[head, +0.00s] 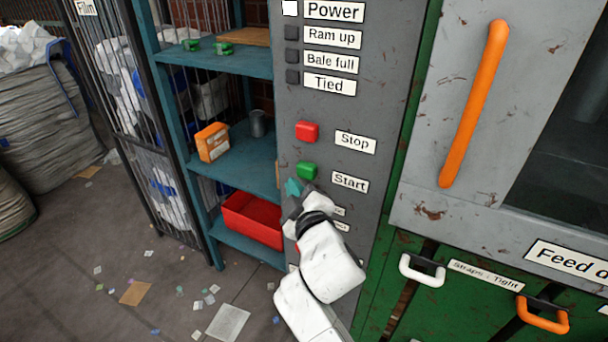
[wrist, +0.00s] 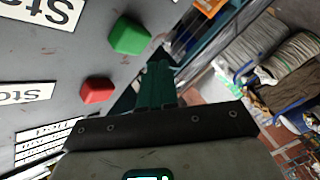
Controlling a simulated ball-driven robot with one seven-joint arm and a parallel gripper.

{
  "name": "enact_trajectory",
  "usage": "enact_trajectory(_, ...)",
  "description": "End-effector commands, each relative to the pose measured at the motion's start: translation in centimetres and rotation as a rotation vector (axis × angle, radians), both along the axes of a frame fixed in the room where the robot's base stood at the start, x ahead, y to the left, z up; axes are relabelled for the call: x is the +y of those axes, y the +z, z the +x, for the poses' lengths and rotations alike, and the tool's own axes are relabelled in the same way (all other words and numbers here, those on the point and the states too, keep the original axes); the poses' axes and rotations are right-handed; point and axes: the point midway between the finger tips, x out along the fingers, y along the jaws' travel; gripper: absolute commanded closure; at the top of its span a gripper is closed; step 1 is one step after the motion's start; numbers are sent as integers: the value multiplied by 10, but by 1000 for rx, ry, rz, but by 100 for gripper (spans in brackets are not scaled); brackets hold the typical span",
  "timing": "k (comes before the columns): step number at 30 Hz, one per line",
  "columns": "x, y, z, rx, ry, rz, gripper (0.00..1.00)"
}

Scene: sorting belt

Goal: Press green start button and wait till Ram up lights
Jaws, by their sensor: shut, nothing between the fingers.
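The green start button (head: 307,170) sits on the grey control panel (head: 300,110), left of the label Start. It also shows in the wrist view (wrist: 129,36) at upper left. My gripper (head: 294,187) is just below and left of the button in the head view, its teal fingers shut and empty. In the wrist view the fingers (wrist: 156,80) point up the middle, to the right of the button. I cannot tell whether they touch it. The Ram up lamp (head: 292,33) is dark.
The red stop button (head: 307,131) is above the green one. The Power lamp (head: 290,8) is white; Bale full (head: 292,56) and Tied (head: 293,77) are dark. A teal shelf (head: 245,160) with a red bin (head: 252,219) stands left. An orange handle (head: 475,103) is right.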

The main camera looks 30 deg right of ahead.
Motion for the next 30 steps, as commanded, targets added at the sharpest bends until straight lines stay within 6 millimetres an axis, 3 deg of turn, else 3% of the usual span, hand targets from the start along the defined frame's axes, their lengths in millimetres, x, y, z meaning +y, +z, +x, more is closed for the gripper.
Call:
enact_trajectory(12, 27, -1, -20, 0, 0, 1, 100)
enact_trajectory(30, 29, 0, -21, 0, -1, 1, 100)
